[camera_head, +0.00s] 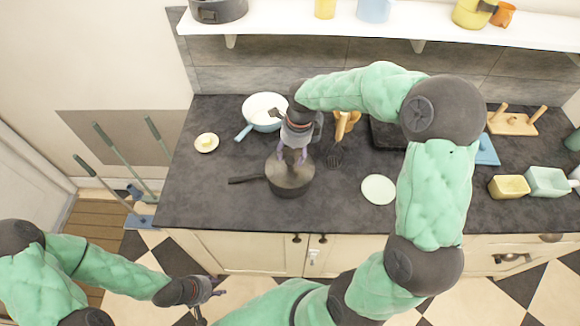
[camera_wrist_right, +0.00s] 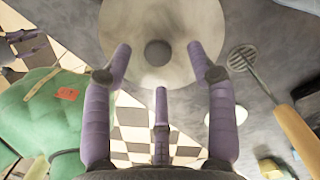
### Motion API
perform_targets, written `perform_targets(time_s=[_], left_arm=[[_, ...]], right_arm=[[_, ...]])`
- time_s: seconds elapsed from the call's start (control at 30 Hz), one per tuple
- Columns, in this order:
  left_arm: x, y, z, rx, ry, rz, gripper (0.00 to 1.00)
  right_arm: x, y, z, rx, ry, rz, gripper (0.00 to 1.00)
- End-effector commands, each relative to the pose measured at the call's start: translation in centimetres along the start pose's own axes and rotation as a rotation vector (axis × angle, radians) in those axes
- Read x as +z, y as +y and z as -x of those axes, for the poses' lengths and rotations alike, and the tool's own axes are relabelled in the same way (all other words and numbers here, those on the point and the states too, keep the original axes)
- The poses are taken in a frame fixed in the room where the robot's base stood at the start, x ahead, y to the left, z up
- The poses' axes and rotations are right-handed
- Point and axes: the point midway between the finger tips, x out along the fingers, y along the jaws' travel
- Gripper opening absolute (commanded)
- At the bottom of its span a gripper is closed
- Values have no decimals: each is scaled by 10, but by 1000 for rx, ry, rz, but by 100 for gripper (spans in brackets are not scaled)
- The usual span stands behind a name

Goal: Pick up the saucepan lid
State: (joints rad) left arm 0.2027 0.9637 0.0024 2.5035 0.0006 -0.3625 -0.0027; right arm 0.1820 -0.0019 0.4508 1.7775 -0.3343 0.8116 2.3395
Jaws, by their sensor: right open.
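The saucepan (camera_head: 290,190) is dark, with a long handle pointing left, and stands on the dark counter. Its lid (camera_head: 303,176) is greyish and sits on top. In the right wrist view the lid (camera_wrist_right: 160,20) is a pale disc with a dark round knob (camera_wrist_right: 158,53). My right gripper (camera_head: 291,158) points down over the lid. Its purple fingers (camera_wrist_right: 160,52) are spread on either side of the knob, with no visible grip on it. My left gripper (camera_head: 212,302) is empty, with fingers apart, low in front of the counter.
A white pan with a blue handle (camera_head: 265,112) stands behind the saucepan. A slotted utensil (camera_head: 335,160) lies right of it, and a pale green plate (camera_head: 378,189) is further right. A small yellow item on a plate (camera_head: 206,142) is at left. A shelf (camera_head: 400,22) runs above.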

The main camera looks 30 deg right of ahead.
Motion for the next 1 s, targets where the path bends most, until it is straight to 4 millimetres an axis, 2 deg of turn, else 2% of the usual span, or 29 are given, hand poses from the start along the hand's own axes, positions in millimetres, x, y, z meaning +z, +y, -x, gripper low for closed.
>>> perform_targets(time_s=[0.03,0.2,0.53,0.57,0.73,0.77,1.0], left_arm=[[0,-1,-3,0,0,0,40],[0,-2,-6,0,0,0,40],[0,-2,-6,0,0,0,40],[0,-2,-6,0,0,0,40],[0,-2,-6,0,0,0,40],[0,-2,-6,0,0,0,40],[0,-2,-6,0,0,0,40]], right_arm=[[-1,2,-11,4,3,1,58],[-1,2,-32,3,2,0,58],[0,2,-37,1,1,0,58],[0,2,-37,1,1,0,52],[0,2,-37,1,1,0,4],[0,2,-37,1,1,0,0],[0,2,-37,0,0,0,0]])
